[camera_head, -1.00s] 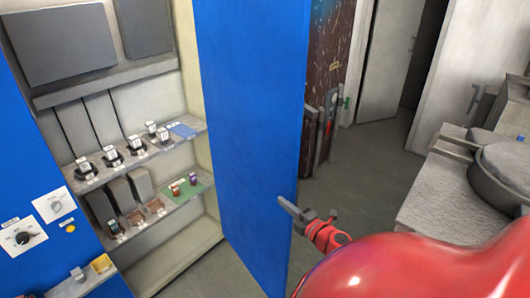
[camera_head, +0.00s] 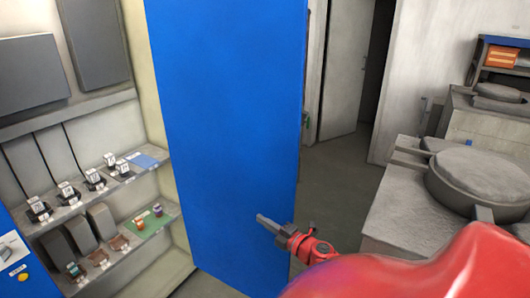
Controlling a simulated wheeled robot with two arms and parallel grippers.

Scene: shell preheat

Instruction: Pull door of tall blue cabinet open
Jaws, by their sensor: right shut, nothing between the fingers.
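The blue cabinet door (camera_head: 225,120) stands swung out from the cabinet, with its broad blue face towards me. The cabinet's inside (camera_head: 140,70) is open to view at the left, with pale walls and shelves. My right gripper (camera_head: 263,220) is shut and empty, in front of the lower right part of the door in the picture. I cannot tell whether its fingertips touch the door. My left gripper is not in view.
Shelves (camera_head: 165,193) inside the cabinet hold several small devices. A blue control panel (camera_head: 12,265) is at the lower left. At the right a grey counter (camera_head: 395,205) carries a round lidded vessel (camera_head: 485,180). Grey floor (camera_head: 335,185) lies open behind the door.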

